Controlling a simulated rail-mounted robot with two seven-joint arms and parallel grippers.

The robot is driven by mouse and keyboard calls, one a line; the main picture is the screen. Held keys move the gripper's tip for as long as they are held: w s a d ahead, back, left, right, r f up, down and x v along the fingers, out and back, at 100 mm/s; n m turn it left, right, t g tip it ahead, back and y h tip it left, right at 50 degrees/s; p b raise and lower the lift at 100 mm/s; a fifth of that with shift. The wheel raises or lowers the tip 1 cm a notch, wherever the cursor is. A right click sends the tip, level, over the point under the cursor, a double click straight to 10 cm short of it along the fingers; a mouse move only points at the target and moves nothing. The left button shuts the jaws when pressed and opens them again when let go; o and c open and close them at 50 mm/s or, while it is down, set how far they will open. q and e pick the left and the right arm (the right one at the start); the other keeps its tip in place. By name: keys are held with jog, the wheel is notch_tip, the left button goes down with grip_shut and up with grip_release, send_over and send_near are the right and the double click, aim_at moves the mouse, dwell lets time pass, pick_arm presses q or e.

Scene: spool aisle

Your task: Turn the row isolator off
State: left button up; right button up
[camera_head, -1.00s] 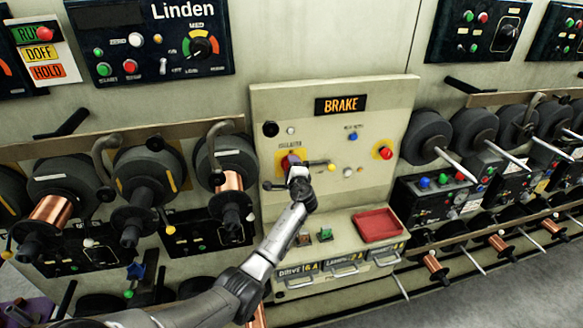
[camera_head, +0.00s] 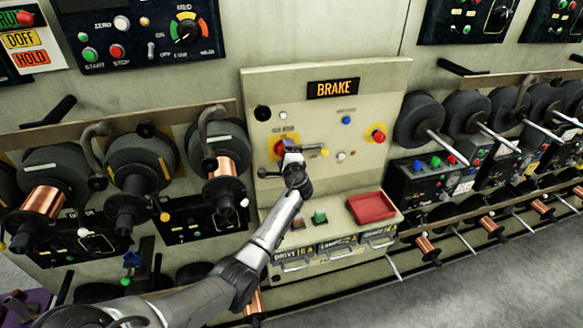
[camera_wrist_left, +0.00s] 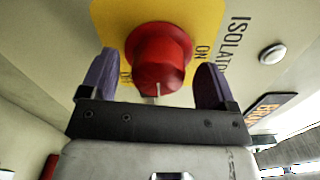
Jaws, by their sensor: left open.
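The row isolator (camera_wrist_left: 158,58) is a red rotary knob on a yellow plate marked ISOLATOR, with ON at its right and a second, partly hidden label at its lower left. In the left wrist view my left gripper (camera_wrist_left: 153,80) is open, its two purple fingers on either side of the knob. I cannot tell whether they touch it. A small pale mark shows on the knob's lower edge. In the head view the gripper (camera_head: 288,150) covers most of the isolator, on the left of the BRAKE panel (camera_head: 385,90). My right gripper is not in view.
Another red knob on yellow (camera_head: 378,135) and a blue button (camera_head: 346,120) sit right on the panel. A yellow-tipped lever (camera_head: 323,152) is close beside the gripper. A red tray (camera_head: 371,208) is below. Copper spools (camera_head: 226,168) flank the panel at left.

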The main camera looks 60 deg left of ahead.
pick_arm(q)
jog(key=v, duration=1.2)
jog(key=shift+s+d+b, duration=0.15)
jog(key=shift+d+b, duration=0.1)
jog(key=shift+b, duration=0.15)
